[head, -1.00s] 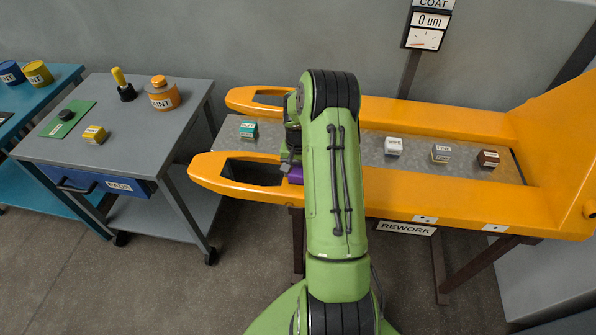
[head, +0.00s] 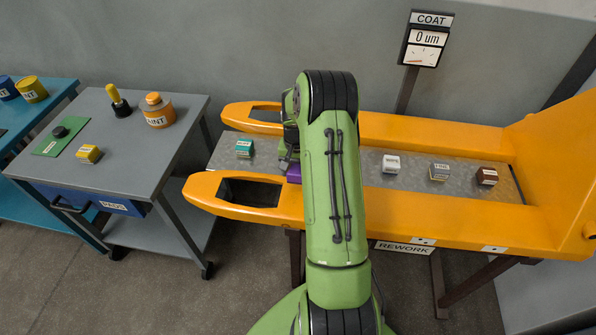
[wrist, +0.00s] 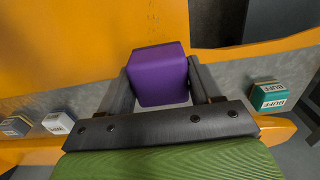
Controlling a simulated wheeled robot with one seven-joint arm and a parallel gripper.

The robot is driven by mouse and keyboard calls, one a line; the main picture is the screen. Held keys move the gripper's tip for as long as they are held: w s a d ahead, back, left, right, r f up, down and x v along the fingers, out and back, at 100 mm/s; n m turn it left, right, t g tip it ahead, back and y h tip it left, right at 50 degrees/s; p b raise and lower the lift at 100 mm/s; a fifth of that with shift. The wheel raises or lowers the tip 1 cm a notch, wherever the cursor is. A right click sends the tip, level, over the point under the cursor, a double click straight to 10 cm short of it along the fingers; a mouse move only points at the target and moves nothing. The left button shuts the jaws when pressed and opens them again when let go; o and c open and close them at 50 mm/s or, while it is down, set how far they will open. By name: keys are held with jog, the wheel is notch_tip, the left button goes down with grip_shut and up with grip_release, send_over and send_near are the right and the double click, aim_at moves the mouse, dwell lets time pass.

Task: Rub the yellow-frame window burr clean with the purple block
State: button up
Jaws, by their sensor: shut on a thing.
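The yellow-orange fork frame (head: 440,215) has a dark window (head: 250,191) in its near fork and another window (head: 264,112) in its far fork. In the wrist view, a dark window (wrist: 222,22) shows at the upper right, beside the purple block. My gripper (wrist: 160,84) is shut on the purple block (wrist: 159,72), with a finger on each side. In the head view, my arm hides most of the gripper, and the purple block (head: 293,173) shows near the near fork's inner edge, right of its window. I cannot make out a burr, or whether the block touches the frame.
A teal block (head: 244,148) lies left of my arm on the grey plate. White (head: 391,164), grey (head: 439,172) and brown (head: 487,176) blocks lie right. A gauge (head: 424,47) reads 0 um. A grey cart (head: 150,165) at left carries a paint pot (head: 158,112) and other items.

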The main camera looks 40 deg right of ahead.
jog(key=shift+r+p, duration=1)
jog(key=shift+r, duration=0.85)
